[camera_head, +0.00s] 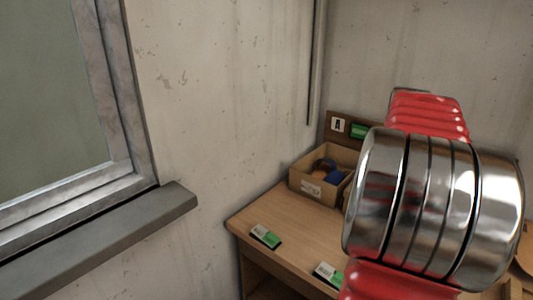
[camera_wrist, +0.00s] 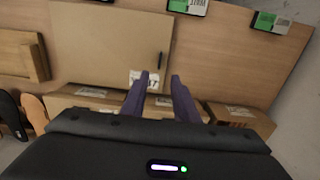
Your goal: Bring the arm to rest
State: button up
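My gripper (camera_wrist: 161,77) shows in the wrist view, with its two purple fingers apart and nothing visible between them. It is open and hangs above a wooden surface and cardboard boxes. A label lies behind the fingertips in the picture. In the head view, a red and polished metal part of my arm is raised large at the right. My gripper is not visible in that view. The arm hides part of the table (camera_head: 285,226) and whatever is behind it.
An open cardboard box (camera_head: 312,188) with dark, blue and orange items stands at the table's back, by a sign marked A (camera_head: 338,125). A green-and-white card (camera_head: 265,236) lies near the table edge. A window sill (camera_head: 100,240) juts out at left. Sandals (camera_wrist: 35,112) show at the wrist view's left.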

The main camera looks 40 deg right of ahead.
jog(key=shift+d, duration=0.1)
jog(key=w+a+f+n+t+h, duration=0.1)
jog(key=w+a+f+n, duration=0.15)
jog(key=a, duration=0.45)
jog(key=w+a+f+n, duration=0.1)
jog(key=w+a+n, duration=0.2)
jog(key=a, duration=0.5)
jog(key=w+a+f+n+t+h, duration=0.1)
jog(key=w+a+n, duration=0.1)
jog(key=a, duration=0.5)
jog(key=s+a+n+t+y, duration=0.1)
jog(key=a+n, duration=0.7)
jog(key=a, duration=1.4)
jog(key=t+y, duration=0.1)
jog(key=t, duration=0.1)
jog(key=shift+s+a+r+t, duration=0.2)
jog(key=shift+a+r+t, duration=0.1)
jog(key=shift+a+r, duration=0.1)
jog(key=shift+s, duration=0.1)
